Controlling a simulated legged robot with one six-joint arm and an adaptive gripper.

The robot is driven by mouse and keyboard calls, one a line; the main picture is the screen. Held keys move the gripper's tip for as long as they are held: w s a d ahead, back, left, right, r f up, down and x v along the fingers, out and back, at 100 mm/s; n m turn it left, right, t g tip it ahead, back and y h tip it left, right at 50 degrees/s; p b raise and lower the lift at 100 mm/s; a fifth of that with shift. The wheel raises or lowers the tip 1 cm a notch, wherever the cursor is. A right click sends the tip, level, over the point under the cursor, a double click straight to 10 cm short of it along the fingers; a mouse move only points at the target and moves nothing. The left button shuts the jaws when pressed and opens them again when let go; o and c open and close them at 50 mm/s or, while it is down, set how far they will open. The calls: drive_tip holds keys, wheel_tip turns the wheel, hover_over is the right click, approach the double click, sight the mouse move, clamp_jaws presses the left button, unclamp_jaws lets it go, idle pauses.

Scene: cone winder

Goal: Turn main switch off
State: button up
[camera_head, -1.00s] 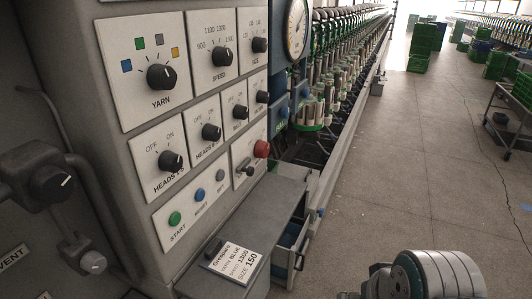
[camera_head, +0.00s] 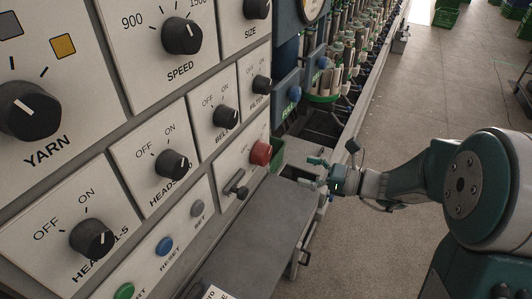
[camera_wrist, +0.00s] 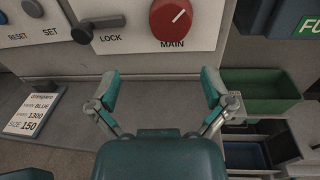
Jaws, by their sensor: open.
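The main switch is a round red knob (camera_wrist: 171,18) above the label MAIN, at the top of the wrist view. Its white mark slants up and to the right. It also shows in the head view (camera_head: 260,153), low on the panel. A dark lock lever (camera_wrist: 98,27) lies roughly level to its left, above the label LOCK. My gripper (camera_wrist: 160,84) is open and empty, its two teal fingers spread below the knob, apart from it. In the head view my gripper (camera_head: 312,170) is to the right of the red knob.
A grey shelf (camera_head: 262,225) juts out below the panel. A settings card (camera_wrist: 32,108) lies on it. A green bin (camera_wrist: 258,92) and open drawer are at the right. Several other knobs, including the SPEED knob (camera_head: 182,36), crowd the panel. Open floor lies to the right.

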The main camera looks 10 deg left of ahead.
sight(268, 156)
drive_tip(key=shift+m+t, duration=0.5)
drive_tip(key=x, duration=0.7)
drive_tip(key=w+x, duration=0.1)
drive_tip(key=x, duration=0.3)
drive_tip(key=shift+d, duration=0.15)
drive_tip(key=shift+d, duration=0.1)
drive_tip(key=c, duration=0.9)
